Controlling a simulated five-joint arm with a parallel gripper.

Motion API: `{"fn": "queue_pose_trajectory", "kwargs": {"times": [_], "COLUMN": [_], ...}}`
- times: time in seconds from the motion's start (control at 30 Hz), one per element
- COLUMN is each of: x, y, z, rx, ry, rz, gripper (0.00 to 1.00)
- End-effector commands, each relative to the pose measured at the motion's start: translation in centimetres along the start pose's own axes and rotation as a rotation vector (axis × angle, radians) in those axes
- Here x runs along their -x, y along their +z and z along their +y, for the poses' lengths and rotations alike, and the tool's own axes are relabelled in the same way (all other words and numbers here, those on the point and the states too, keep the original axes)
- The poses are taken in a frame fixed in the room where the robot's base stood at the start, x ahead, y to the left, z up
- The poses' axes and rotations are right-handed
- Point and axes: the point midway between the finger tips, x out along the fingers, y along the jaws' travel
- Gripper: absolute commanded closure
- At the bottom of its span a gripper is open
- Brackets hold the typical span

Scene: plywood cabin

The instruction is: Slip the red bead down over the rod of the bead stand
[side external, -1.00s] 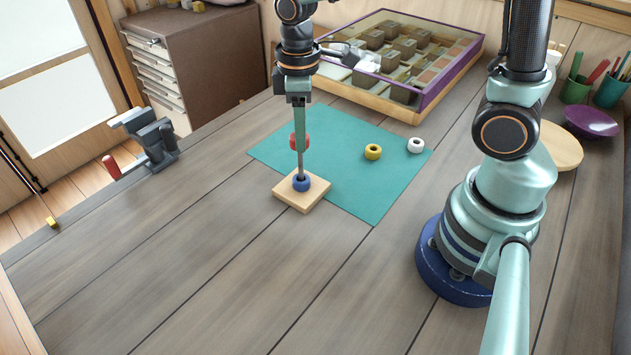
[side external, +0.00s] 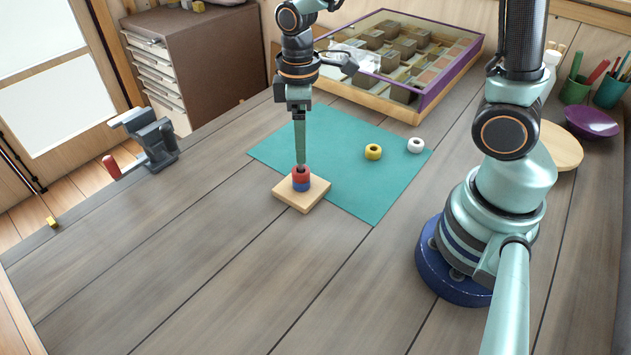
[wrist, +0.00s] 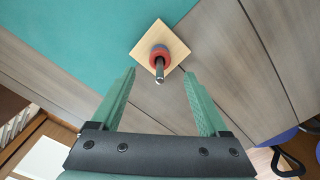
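The red bead (side external: 301,174) sits low on the rod, directly on top of the blue bead (side external: 301,187). The rod passes through it; in the wrist view the red bead (wrist: 167,62) rings the grey rod (wrist: 159,72). The bead stand has a square pale wooden base (side external: 287,193), flat on the table at the mat's edge. My gripper (side external: 300,162) points down just above the red bead. In the wrist view my gripper (wrist: 159,77) is open and empty, its green fingers apart on either side of the rod's tip. In the side view the fingers hide most of the rod.
A yellow bead (side external: 373,152) and a white bead (side external: 415,145) lie on the teal mat (side external: 350,190) to the right. A glass-topped case (side external: 425,110) stands behind. A vise (side external: 150,140) is at the left table edge. The front of the table is clear.

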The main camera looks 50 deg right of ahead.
Motion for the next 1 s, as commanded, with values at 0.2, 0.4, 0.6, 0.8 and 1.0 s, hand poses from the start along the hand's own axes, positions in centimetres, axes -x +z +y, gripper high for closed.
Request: {"fn": "queue_pose_trajectory", "kwargs": {"times": [0.2, 0.4, 0.6, 0.8, 1.0], "x": [0.4, 3.2, 7.4, 10.6, 12.0], "y": [0.0, -0.1, -0.1, -0.1, 0.0], "z": [0.0, 0.1, 0.1, 0.1, 0.0], "rx": [0.0, 0.0, 0.0, 0.0, 0.0], "ry": [0.001, 0.004, 0.003, 0.002, 0.001], "rz": [0.002, 0.006, 0.005, 0.004, 0.001], "gripper": [0.22, 0.22, 0.22, 0.22, 0.22]}}
